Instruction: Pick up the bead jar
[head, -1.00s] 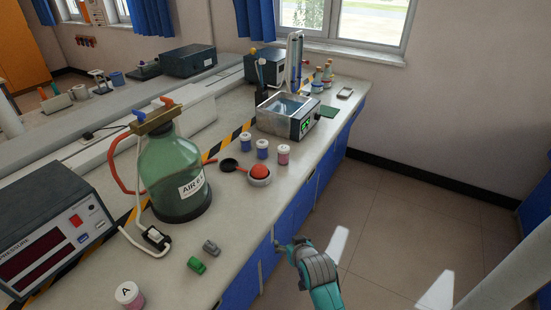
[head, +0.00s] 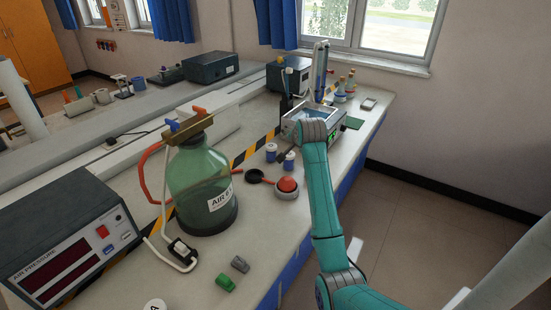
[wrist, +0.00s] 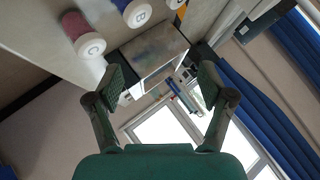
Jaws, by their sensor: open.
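Small jars with white lids stand on the bench; which one is the bead jar I cannot tell for sure. In the head view two blue ones (head: 271,152) stand by the bath, one (head: 290,161) close beside my arm. In the wrist view a pink jar (wrist: 74,24) and a blue jar (wrist: 127,5) show at upper left, with part of another white lid (wrist: 175,3) at the top edge. My gripper (wrist: 163,85) is open and empty, with the jars off to one side of its fingers. In the head view my arm hides the pink jar.
The metal water bath (head: 297,116) stands just behind the jars. A red domed button (head: 287,185) and a green glass bottle (head: 200,185) are nearby. A lid marked A (head: 155,305) shows at the bottom edge. Green and grey toy-like blocks (head: 226,284) lie in front.

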